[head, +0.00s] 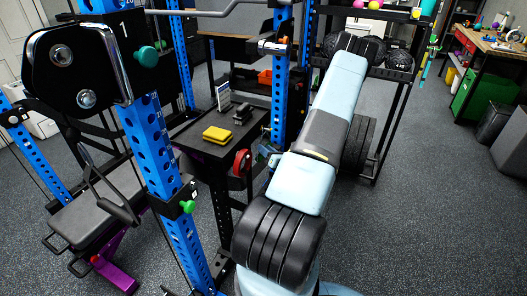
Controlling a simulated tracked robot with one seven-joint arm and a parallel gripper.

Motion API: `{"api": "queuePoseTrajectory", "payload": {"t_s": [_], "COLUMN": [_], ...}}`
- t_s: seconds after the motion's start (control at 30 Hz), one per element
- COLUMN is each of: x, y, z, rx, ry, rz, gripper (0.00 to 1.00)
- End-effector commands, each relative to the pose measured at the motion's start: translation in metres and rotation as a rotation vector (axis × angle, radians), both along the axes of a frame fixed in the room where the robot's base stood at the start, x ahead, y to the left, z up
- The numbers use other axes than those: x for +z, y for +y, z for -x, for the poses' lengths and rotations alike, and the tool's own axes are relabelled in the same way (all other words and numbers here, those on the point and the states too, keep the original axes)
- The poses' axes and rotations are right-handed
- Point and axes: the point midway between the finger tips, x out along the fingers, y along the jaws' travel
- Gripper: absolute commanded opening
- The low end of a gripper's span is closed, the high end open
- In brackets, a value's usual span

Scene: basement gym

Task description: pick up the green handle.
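No thing is plainly a green handle. A bright green knob (188,206) sits on the front blue rack post, left of centre. A larger teal knob (148,57) is higher up, on the black block at the top of that post. A small greenish part (274,160) shows just left of my arm, beside the small black stand; it is partly hidden and too small to make out. My light-blue arm rises from the bottom centre toward the top right. My gripper cannot be made out in the head view.
Blue rack posts and a padded bench (88,207) crowd the left. A shelf (403,74) stands behind my arm. Floor at right (440,220) is clear.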

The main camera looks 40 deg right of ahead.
Motion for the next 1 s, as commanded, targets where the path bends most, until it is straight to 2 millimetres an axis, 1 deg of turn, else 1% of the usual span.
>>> {"api": "queuePoseTrajectory", "payload": {"t_s": [0.3, 0.4, 0.57, 0.67, 0.97, 1.0], "x": [0.003, 0.003, 0.003, 0.003, 0.003, 0.003], "y": [-0.004, -0.005, -0.005, -0.004, -0.004, -0.004], "z": [-0.04, -0.045, -0.045, -0.045, -0.045, -0.045], "rx": [0.002, 0.0, 0.0, 0.0, 0.001, 0.001], "ry": [-0.001, -0.001, -0.001, -0.001, 0.0, 0.0], "rz": [0.001, 0.0, 0.0, 0.0, 0.0, 0.0], "gripper": [0.36, 0.36, 0.36, 0.29, 0.0, 0.0]}}
